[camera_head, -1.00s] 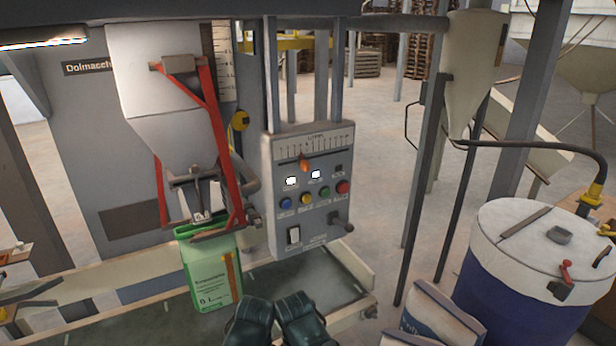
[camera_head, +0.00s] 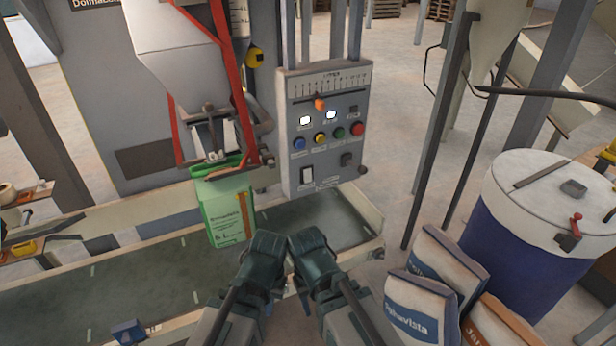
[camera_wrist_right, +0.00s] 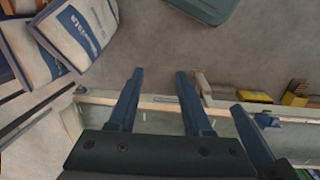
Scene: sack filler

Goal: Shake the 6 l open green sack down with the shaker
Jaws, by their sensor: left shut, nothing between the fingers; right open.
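The green and white sack (camera_head: 228,212), marked 6 L, stands upright on the dark conveyor bed (camera_head: 295,222). Its open top is at the filler spout (camera_head: 213,135); whether the clamp grips it I cannot tell. My left gripper (camera_head: 268,308) is shut and empty, below the panel. My right gripper (camera_wrist_right: 158,80) is open and empty.
Printed paper sacks (camera_head: 445,265) stand at the right, before a blue drum (camera_head: 520,225) with a white lid. A small table (camera_head: 40,215) with items is at the far left. The conveyor has a pale raised edge. Space between my grippers and the panel looks clear.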

